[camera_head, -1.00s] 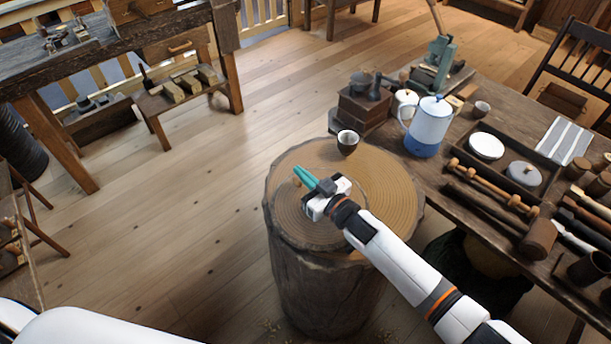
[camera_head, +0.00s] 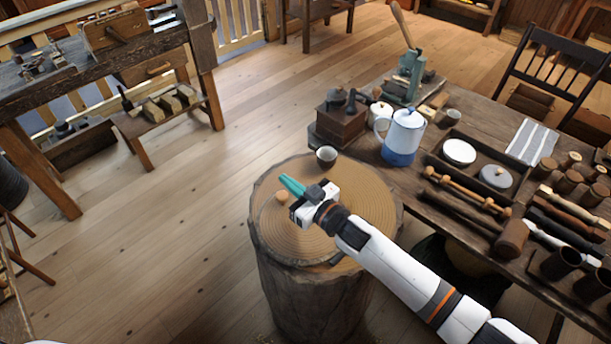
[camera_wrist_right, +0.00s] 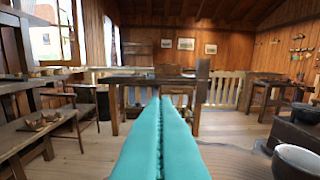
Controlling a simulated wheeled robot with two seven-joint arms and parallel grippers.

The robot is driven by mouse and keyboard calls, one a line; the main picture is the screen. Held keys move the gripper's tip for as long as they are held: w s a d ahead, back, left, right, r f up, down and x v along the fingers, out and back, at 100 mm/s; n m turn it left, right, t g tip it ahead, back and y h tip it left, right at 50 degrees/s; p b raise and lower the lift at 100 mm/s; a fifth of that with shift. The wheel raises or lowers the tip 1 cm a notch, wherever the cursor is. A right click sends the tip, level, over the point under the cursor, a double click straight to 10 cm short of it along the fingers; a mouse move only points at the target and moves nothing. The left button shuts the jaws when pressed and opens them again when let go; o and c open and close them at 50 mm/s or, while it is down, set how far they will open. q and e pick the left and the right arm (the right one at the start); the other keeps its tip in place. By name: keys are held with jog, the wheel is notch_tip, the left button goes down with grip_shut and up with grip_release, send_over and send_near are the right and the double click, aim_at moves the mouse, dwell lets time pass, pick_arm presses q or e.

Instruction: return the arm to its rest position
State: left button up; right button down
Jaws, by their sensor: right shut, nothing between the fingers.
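My right arm reaches in from the lower right of the head view. Its gripper (camera_head: 286,181) has teal fingers that are shut, with nothing between them. It hangs above the round wooden stump (camera_head: 290,235). A small wooden piece (camera_head: 282,197) shows on the stump close beside the fingers. A cup (camera_head: 326,157) stands at the stump's back edge, beyond the gripper. In the right wrist view the closed fingers (camera_wrist_right: 160,125) point level across the room, and the cup (camera_wrist_right: 296,161) is at the lower right. My left gripper is in neither view.
A table on the right holds a blue and white pot (camera_head: 404,137), a wooden grinder (camera_head: 340,122), a tray with lids (camera_head: 460,152) and a mallet (camera_head: 511,238). A workbench (camera_head: 60,75) stands at upper left. Open floor (camera_head: 165,230) lies left of the stump.

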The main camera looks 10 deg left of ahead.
jog(key=s+d+r, duration=0.3)
jog(key=d+r, duration=0.1)
jog(key=r, duration=0.1)
jog(key=shift+s+d, duration=0.15)
jog(key=shift+d, duration=0.1)
